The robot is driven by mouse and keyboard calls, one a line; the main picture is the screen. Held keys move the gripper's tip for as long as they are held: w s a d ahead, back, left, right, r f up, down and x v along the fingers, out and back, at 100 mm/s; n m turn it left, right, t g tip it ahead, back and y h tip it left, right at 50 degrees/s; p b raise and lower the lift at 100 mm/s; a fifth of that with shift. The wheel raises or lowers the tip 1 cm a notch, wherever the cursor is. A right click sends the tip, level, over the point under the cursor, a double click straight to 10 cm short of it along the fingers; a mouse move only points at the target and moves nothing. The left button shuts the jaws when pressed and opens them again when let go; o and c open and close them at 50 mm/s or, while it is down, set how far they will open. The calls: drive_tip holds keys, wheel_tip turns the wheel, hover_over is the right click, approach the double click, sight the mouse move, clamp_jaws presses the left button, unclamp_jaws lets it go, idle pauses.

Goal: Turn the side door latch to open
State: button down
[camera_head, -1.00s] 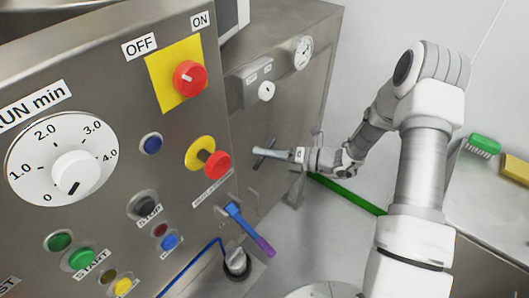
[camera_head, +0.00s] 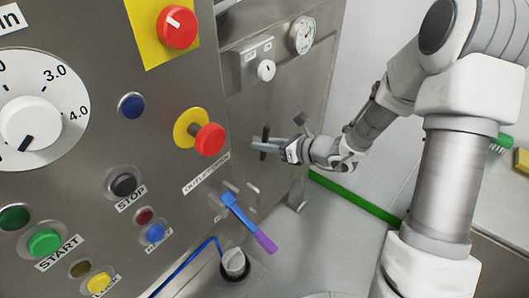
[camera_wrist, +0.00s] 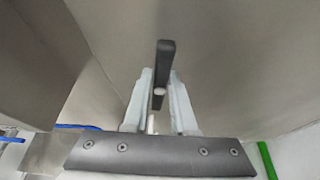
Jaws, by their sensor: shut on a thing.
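The side door latch is a dark bar (camera_head: 264,141) on the steel side panel, right of the front control panel. In the head view it stands nearly upright. In the wrist view the dark latch bar (camera_wrist: 166,62) runs up the picture between the two pale fingers. My gripper (camera_head: 274,147) reaches it from the right and is shut on it. In the wrist view my gripper's fingers (camera_wrist: 160,92) lie on either side of the bar; their exact contact is partly hidden.
A red knob (camera_head: 209,139) juts from the front panel to the left. A small switch box (camera_head: 254,64) and a gauge (camera_head: 302,35) sit above.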

drive_tip(key=shift+f+n+t+b, duration=0.1)
drive_tip(key=shift+n+t+b, duration=0.4)
drive_tip(key=shift+b, duration=0.6)
drive_tip(key=c, duration=0.7)
unclamp_jaws()
drive_tip(key=shift+d, duration=0.1)
drive_tip(key=p+v, duration=0.1)
drive_tip(key=v, duration=1)
drive_tip(key=r+p+v, duration=0.1)
drive_tip(key=v, duration=0.5)
drive_tip(key=shift+s+r+p, duration=0.1)
drive_tip(key=shift+r+p, duration=0.05)
drive_tip(key=shift+p, duration=0.2)
drive_tip(key=shift+h, duration=0.3)
